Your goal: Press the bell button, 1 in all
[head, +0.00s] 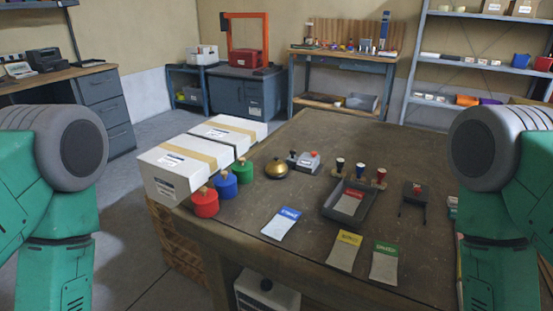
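A brass, dome-shaped bell (277,169) stands on the brown table toward its back left. Just behind and right of it is a small grey box with a red button (313,153) on top and a dark knob beside the button. Nothing of mine touches the bell or the box. Green and grey links of my two arms show at the left and right picture edges. Neither gripper is in view.
The table (395,159) carries two white cartons (178,164), red, blue and green round containers (205,204), a dark tray (347,203), several stamps, labelled cards (281,224) and a dark device (415,192). Bare tabletop lies between the bell and the front cards.

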